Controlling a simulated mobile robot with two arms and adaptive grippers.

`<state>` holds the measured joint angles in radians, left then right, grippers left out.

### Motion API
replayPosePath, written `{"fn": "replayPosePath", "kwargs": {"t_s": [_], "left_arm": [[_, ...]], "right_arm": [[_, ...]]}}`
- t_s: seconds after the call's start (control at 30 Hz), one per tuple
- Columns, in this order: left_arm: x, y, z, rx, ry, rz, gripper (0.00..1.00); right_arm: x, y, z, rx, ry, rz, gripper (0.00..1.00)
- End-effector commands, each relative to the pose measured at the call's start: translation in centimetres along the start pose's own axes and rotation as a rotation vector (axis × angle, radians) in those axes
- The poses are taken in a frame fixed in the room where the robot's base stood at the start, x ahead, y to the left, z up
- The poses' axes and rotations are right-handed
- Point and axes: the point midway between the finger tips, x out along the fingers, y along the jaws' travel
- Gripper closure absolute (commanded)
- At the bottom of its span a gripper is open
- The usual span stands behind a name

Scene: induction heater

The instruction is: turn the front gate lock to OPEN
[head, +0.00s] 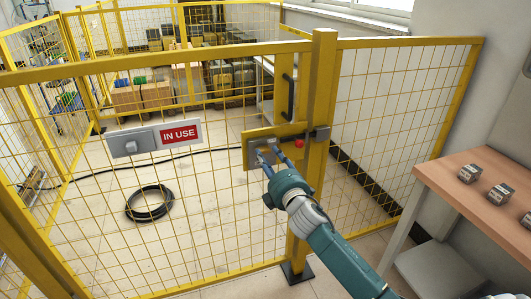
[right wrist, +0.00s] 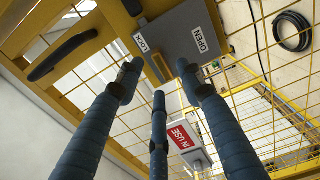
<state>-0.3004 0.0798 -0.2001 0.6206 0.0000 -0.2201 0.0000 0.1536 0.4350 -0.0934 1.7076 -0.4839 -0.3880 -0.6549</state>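The front gate lock is a grey plate (head: 255,153) on a yellow backing at the gate's latch side. In the right wrist view the grey plate (right wrist: 180,32) carries the labels LOCK and OPEN. A yellowish bar-shaped knob (right wrist: 157,66) sits on it, partly hidden by my fingers; I cannot tell which label it points to. My right gripper (head: 270,150) is at the lock. In the right wrist view its fingers (right wrist: 158,75) are spread around the knob with visible gaps; contact is unclear. My left gripper is not in view.
A black handle (head: 288,97) is above the lock, and a red button (head: 299,143) is beside it. An IN USE sign (head: 180,134) hangs on the gate mesh. A yellow post (head: 318,150) stands right of the lock. A wooden table (head: 450,185) with small blocks is at right.

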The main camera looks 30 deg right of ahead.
Motion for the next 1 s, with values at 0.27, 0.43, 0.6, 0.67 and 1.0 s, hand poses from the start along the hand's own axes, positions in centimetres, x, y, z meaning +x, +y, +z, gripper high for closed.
{"fn": "replayPosePath", "kwargs": {"t_s": [0.27,0.43,0.6,0.67,1.0], "left_arm": [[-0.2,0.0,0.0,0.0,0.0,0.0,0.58],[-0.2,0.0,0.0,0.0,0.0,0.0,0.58],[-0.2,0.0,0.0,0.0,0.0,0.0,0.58],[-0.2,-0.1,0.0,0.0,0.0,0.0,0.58],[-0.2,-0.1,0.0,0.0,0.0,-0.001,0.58]], "right_arm": [[2.9,0.0,0.0,0.001,0.0,-0.001,0.62],[3.2,-0.1,0.0,0.001,0.001,-0.001,0.62],[3.1,-0.1,0.0,0.001,0.001,-0.001,0.69],[3.1,-0.1,0.0,0.001,0.0,-0.001,0.8],[3.1,-0.1,0.0,0.003,0.0,-0.001,1.0]]}}
